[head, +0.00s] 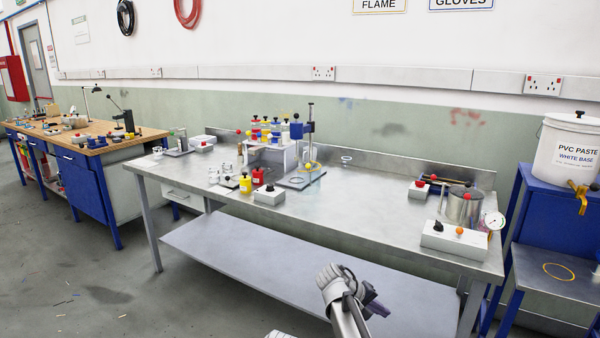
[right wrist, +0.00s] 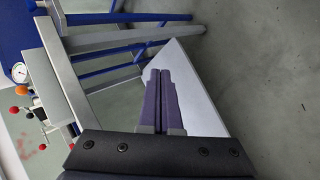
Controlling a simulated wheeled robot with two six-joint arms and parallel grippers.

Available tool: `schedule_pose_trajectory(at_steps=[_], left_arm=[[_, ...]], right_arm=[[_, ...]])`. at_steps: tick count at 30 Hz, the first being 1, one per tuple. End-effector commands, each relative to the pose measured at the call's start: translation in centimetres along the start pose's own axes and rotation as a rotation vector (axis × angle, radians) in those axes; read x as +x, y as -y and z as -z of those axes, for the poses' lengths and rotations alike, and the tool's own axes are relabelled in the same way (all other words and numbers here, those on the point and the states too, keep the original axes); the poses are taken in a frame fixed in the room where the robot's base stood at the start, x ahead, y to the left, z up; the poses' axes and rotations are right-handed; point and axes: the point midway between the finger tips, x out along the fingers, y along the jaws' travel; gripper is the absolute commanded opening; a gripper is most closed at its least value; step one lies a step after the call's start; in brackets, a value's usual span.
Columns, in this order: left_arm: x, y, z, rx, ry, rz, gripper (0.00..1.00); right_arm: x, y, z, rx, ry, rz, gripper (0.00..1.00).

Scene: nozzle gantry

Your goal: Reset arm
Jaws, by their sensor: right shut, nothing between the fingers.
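My right gripper (head: 374,304) is in front of the steel bench, low in the head view, over the bench's lower shelf. In the right wrist view its two purple fingers (right wrist: 160,75) lie side by side, shut, with nothing held. The left gripper does not show in either view. The nozzle stand (head: 308,150), with a blue head on a post, stands on the steel bench (head: 365,203) at the middle back.
Small bottles and a control box (head: 269,194) stand near the stand. A steel pot (head: 464,207) and another control box (head: 454,239) are at the bench's right end. A white PVC paste bucket (head: 570,150) stands on a blue cabinet. The bench's middle is clear.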

Motion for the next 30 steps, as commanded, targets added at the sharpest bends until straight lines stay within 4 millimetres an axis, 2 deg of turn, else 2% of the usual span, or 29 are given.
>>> schedule_pose_trajectory(at_steps=[1, 3, 6, 12, 19, 23, 30], left_arm=[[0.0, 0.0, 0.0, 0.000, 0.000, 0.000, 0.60], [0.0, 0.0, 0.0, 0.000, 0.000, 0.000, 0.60], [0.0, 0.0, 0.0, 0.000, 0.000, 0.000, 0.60], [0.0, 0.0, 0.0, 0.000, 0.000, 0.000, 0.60], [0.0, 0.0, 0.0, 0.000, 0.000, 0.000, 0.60], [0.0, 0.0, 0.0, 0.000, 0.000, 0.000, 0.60], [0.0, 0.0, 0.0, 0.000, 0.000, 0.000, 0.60]], right_arm=[[0.7, 1.3, -4.1, 0.023, 0.015, 0.100, 0.00], [1.0, 3.2, -7.0, 0.051, 0.027, 0.229, 0.00], [0.8, 5.4, -9.9, 0.085, 0.037, 0.373, 0.00], [-0.6, 8.5, -14.1, 0.140, 0.046, 0.589, 0.00], [-2.8, 11.1, -17.9, 0.198, 0.048, 0.788, 0.00], [-4.4, 12.7, -17.8, 0.137, 0.044, 0.790, 0.00], [-7.4, 15.5, -18.8, 0.015, 0.039, 0.763, 0.00]])
